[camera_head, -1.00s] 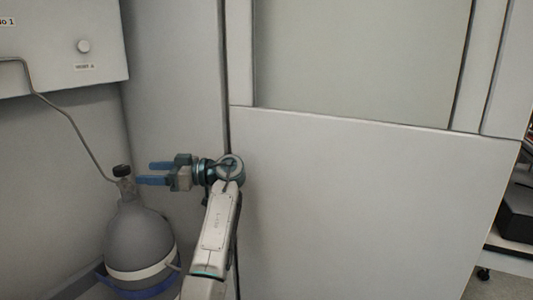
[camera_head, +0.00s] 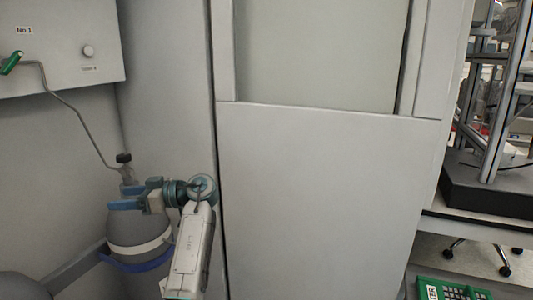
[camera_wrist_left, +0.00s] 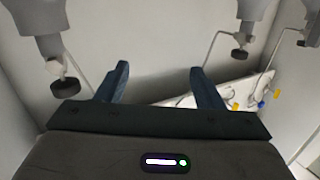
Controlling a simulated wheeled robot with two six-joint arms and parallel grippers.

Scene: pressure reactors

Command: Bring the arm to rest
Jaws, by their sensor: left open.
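My left gripper (camera_head: 124,195) shows in the head view with its blue fingers apart and nothing between them. It points left, in front of the neck of a grey gas cylinder (camera_head: 140,228). I cannot tell whether it touches the cylinder. In the left wrist view the two blue fingers (camera_wrist_left: 157,88) are spread, with empty space between them. Cylinder tops with dark knobs, one of them a left knob (camera_wrist_left: 65,87), show there beyond the fingers. My right gripper is not in view.
A white wall box (camera_head: 60,60) with a knob and a green-handled valve (camera_head: 11,63) hangs at upper left, a thin pipe running down to the cylinder. A large pale cabinet panel (camera_head: 315,200) fills the middle. A bench with a dark base (camera_head: 490,188) and a green crate (camera_head: 450,289) stand at right.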

